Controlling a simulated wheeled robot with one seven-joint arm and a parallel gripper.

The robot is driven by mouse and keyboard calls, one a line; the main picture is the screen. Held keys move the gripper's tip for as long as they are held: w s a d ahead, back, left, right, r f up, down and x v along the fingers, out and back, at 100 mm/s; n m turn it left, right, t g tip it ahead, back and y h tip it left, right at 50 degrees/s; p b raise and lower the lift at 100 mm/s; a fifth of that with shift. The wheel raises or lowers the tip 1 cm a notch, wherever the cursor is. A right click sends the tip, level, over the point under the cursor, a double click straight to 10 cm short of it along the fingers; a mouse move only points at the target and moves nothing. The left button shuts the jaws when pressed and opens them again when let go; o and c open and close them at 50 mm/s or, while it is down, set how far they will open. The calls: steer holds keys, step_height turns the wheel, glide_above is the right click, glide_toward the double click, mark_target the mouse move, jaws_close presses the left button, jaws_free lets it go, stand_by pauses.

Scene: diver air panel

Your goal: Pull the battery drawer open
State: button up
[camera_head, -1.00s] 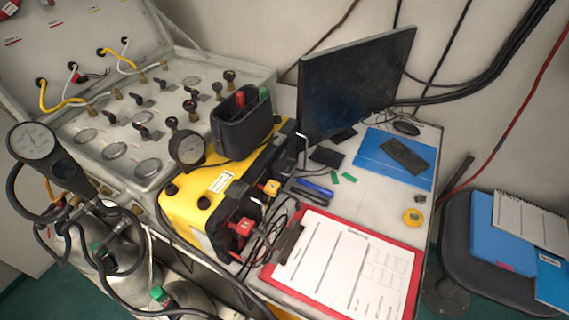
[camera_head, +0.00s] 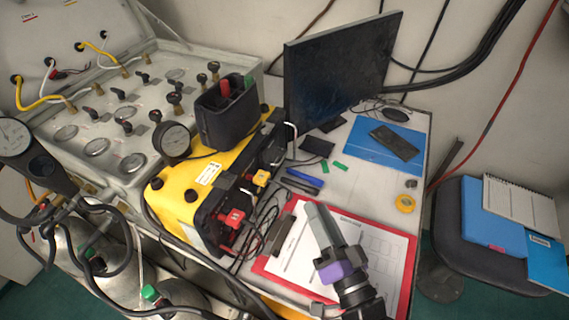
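The yellow unit (camera_head: 190,190) stands at the left of the desk. Its dark front (camera_head: 222,218) faces right and carries a red connector (camera_head: 232,217) and a yellow connector (camera_head: 261,178). I cannot pick out the battery drawer or its handle for sure; cables cover part of this front. My gripper (camera_head: 318,222), grey with a purple part, is over the clipboard, to the right of the unit and apart from it. Its fingers overlap from this angle, so its opening does not show. I see nothing held in it.
A red clipboard (camera_head: 266,266) with papers lies below my gripper. Loose cables run between it and the unit. A monitor (camera_head: 340,75) stands behind. Gas cylinders (camera_head: 120,252) with hoses stand at left. A chair (camera_head: 470,245) with folders is at right.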

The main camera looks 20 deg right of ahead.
steer(key=w+f+m, duration=0.2)
steer(key=w+m, duration=0.8)
steer(key=w, duration=0.8)
steer(key=shift+a+f+m+p, duration=0.25)
steer(key=shift+a+m+p, duration=0.1)
steer(key=shift+p, duration=0.1)
steer(key=shift+w, duration=0.1)
steer(key=shift+c, duration=0.4)
jaws_close()
